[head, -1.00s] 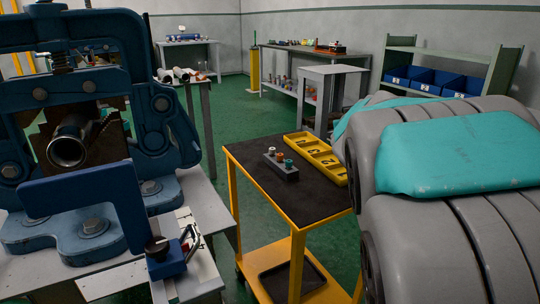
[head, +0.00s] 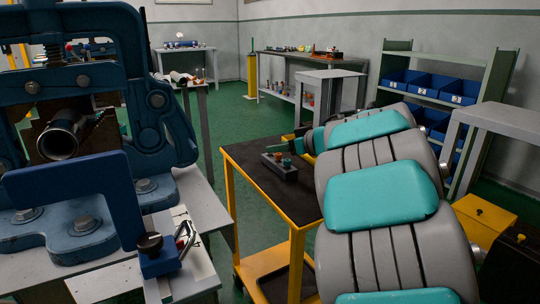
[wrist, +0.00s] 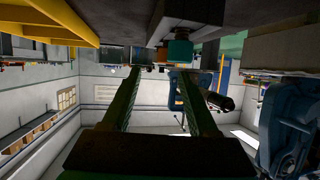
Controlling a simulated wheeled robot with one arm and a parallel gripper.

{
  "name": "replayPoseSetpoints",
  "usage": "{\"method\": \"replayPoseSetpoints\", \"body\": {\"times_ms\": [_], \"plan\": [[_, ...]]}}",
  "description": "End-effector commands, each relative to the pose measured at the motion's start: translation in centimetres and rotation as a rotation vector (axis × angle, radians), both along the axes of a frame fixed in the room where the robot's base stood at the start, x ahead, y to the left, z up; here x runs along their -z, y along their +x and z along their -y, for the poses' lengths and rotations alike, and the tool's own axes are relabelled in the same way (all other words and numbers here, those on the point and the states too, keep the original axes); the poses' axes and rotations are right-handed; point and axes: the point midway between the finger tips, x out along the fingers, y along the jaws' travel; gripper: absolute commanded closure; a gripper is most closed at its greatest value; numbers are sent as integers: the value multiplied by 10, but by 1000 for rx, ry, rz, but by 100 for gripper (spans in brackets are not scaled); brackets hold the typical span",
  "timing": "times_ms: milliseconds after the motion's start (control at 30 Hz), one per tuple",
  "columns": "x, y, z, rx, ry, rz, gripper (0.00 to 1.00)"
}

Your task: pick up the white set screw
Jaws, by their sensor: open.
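The dark screw block (head: 284,174) stands on the black top of the yellow cart. An orange screw (head: 277,156) and a teal screw (head: 286,162) stand upright in it. I cannot make out the white set screw; my gripper covers that end of the block in the head view. My gripper (head: 283,148) is open at the block, its green fingers pointing left. In the wrist view, which is upside down, the two fingers of my gripper (wrist: 157,72) are apart with nothing between them. The teal screw (wrist: 180,50) shows near the right fingertip.
The cart top (head: 255,171) has free room in front of the block. A blue pipe vise (head: 150,110) holding a pipe (head: 60,138) stands on the left bench. Shelves with blue bins (head: 430,83) stand at the back right.

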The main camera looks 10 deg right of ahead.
Motion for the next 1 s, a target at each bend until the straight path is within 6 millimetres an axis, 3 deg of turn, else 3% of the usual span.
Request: {"method": "replayPoseSetpoints", "body": {"times_ms": [500, 733, 1000], "plan": [[28, 44, -22, 2, 1, 1, 40], [27, 47, -23, 5, -1, 3, 40], [27, 47, -23, 4, -2, 3, 69]]}}
